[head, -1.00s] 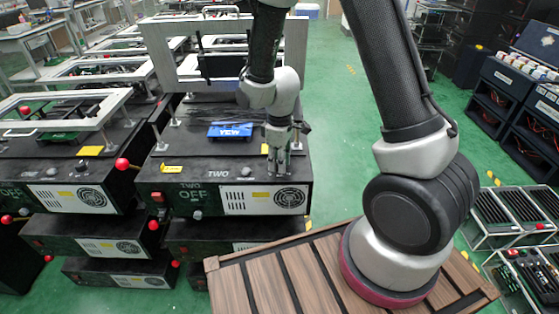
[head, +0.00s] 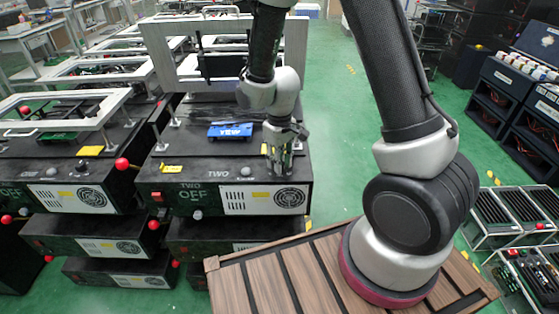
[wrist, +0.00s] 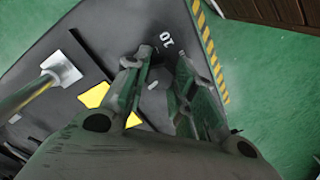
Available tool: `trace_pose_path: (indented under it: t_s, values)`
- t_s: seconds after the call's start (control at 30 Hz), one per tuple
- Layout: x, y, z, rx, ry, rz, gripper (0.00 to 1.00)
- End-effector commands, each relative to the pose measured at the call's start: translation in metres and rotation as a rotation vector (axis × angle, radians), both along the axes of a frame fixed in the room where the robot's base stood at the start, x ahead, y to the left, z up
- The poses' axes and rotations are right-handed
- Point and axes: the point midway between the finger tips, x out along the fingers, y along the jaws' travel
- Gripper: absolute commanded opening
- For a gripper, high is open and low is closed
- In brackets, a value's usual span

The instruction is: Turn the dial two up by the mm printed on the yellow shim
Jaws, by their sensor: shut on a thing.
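The black box marked TWO (head: 148,190) stands before me in the head view. My gripper (head: 278,170) points down at its top, near the front right edge. In the wrist view my gripper (wrist: 160,92) is closed around a small grey knob, which I take for dial two (wrist: 153,86); the fingers hide most of it. A printed "10" shows just beyond it. A yellow strip (head: 171,168) lies on the box's top at the left; its print is too small to read. The wrist view shows a yellow piece (wrist: 95,95) beside my gripper, with no readable print.
A small round knob (head: 246,172) is right of the TWO label. A blue block (head: 231,130) lies behind on the box top. A metal frame (head: 225,50) on posts stands at the back. Red-ball levers (head: 122,164) stick out on the left.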

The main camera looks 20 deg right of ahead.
Motion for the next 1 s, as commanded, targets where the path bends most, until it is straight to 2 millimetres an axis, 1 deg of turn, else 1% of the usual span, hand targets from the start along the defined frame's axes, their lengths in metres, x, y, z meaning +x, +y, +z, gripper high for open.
trace_pose_path:
  t_s: [0.2, 0.43, 0.67, 1.0]
  values:
    - [0.0006, 0.0, 0.0004, 0.0, -0.001, -0.138, 0.02]
    - [0.0006, -0.0001, 0.0004, 0.0, -0.001, -0.228, 0.02]
    - [0.0007, -0.0001, 0.0004, 0.0, -0.001, -0.259, 0.02]
    - [0.0008, 0.0, 0.0005, 0.001, -0.002, -0.26, 0.02]
